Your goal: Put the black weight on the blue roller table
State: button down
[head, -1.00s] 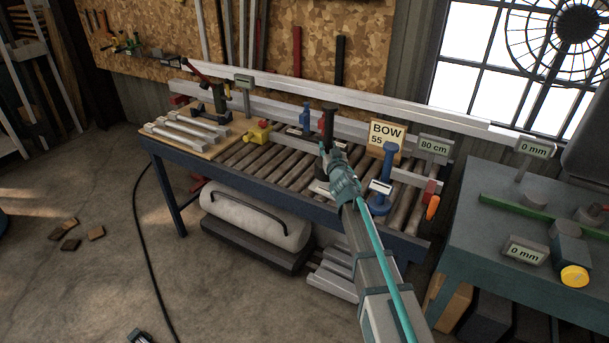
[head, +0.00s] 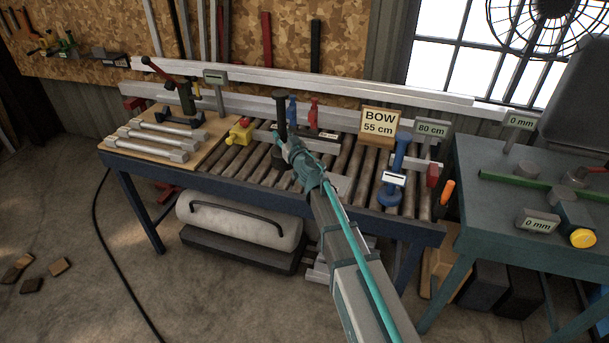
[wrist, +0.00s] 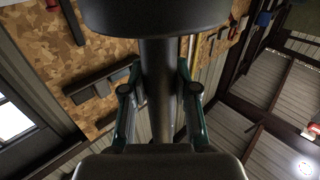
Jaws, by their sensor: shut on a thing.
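The black weight (head: 281,106) is upright, with a wide disc at each end and a thin stem between. My gripper (head: 290,150) is shut on its stem. The wrist view shows the black weight (wrist: 160,75) between the two fingers of my gripper (wrist: 160,105), its broad disc filling the top. The blue roller table (head: 330,209) has a row of brown rollers. In the head view the weight is over the rollers, left of the middle. Its lower end is partly hidden by my gripper, and I cannot tell whether it touches the rollers.
A larger blue weight (head: 394,170) stands right, near the BOW sign (head: 379,124). A yellow block (head: 240,131) and a board with metal bars (head: 160,141) are left. Bare rollers show right of my gripper.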

jog(key=shift+w+a, duration=0.15)
jog(key=shift+a, duration=0.15)
jog(key=w+a+f+b, duration=0.3)
jog(key=w+a+f, duration=0.4)
jog(key=w+f, duration=0.4)
jog(key=shift+w+f, duration=0.4)
jog(key=shift+f, duration=0.45)
jog(key=shift+f, duration=0.15)
jog(key=c, duration=0.9)
grip_release()
jog(key=shift+d, duration=0.1)
